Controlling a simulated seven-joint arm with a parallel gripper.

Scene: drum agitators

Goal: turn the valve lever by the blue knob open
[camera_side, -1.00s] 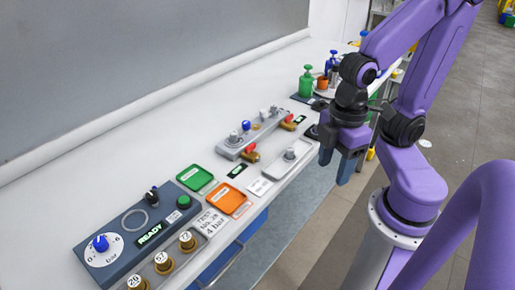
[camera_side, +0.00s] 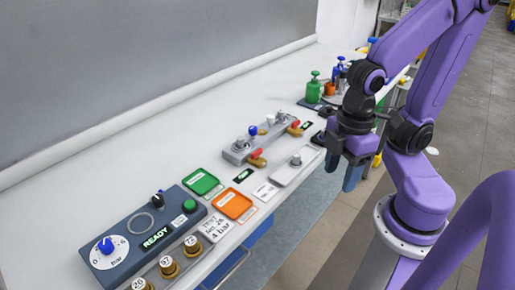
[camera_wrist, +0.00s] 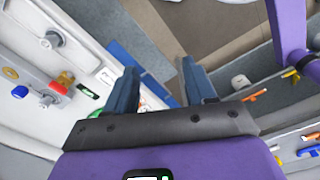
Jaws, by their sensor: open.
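A grey valve block (camera_side: 240,155) lies on the white bench. A blue knob (camera_side: 253,131) stands on it, and also shows at the left of the wrist view (camera_wrist: 19,91). A brass valve with a red lever (camera_side: 257,158) sits at the block's near side, beside the blue knob. A second red-topped brass valve (camera_side: 295,128) sits at its far end. The exact lever angles are too small to tell. My gripper (camera_side: 352,178) is open and empty, pointing down past the bench's front edge, right of the block and apart from it. Its two fingers are spread in the wrist view (camera_wrist: 160,70).
A grey plate with a post (camera_side: 295,161) lies between the block and my gripper. A dark panel (camera_side: 150,240) with another blue knob (camera_side: 106,246), and green (camera_side: 201,182) and orange (camera_side: 232,204) trays, are nearer the camera. A green bottle (camera_side: 313,90) stands at the far end.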

